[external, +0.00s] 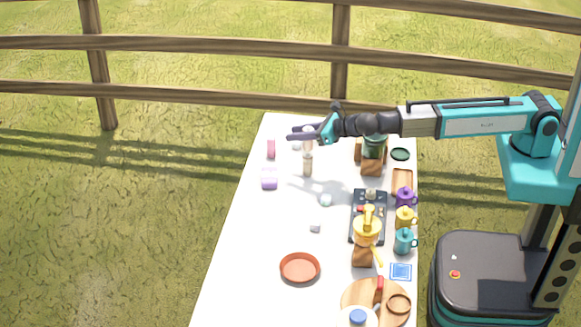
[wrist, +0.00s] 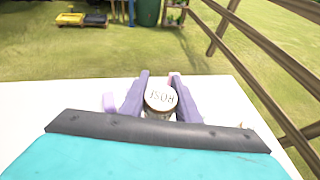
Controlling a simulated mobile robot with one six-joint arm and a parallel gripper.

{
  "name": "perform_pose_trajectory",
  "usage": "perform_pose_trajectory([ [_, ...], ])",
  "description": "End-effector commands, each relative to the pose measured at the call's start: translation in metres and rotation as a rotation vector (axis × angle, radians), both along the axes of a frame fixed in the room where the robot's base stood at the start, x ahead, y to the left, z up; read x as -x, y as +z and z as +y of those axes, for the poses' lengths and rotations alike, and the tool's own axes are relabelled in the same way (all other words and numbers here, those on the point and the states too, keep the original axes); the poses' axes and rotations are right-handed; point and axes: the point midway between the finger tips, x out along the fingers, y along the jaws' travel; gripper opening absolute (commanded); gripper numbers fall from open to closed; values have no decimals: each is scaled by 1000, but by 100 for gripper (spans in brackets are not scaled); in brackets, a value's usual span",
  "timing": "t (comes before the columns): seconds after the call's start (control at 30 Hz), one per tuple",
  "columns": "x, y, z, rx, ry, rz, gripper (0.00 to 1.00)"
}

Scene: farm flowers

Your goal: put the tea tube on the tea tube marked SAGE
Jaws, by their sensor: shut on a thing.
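My gripper (external: 305,134) is over the far part of the white table and is shut on a tea tube (external: 308,144). In the wrist view my gripper (wrist: 160,98) has a purple finger on each side of this tube, and its round lid (wrist: 161,97) reads ROSE, upside down. Another beige tea tube (external: 307,166) stands upright on the table directly below the held one in the external view. I cannot tell whether the two touch. No SAGE marking is readable; the lower tube is hidden in the wrist view.
A pink item (external: 271,148) and a lilac item (external: 269,179) stand left of the tubes. A dark green grinder-like thing on wood (external: 373,160) stands to the right. Mugs (external: 404,218) line the right edge.

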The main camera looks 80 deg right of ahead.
Motion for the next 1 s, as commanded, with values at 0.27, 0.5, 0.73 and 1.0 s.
perform_pose_trajectory([
  [0.27,0,-19,0,0,1,0,6],
  [0.5,0,-19,0,-1,1,0,6],
  [0.73,0,-22,0,-1,1,0,36],
  [1.0,0,-22,0,-1,1,0,48],
])
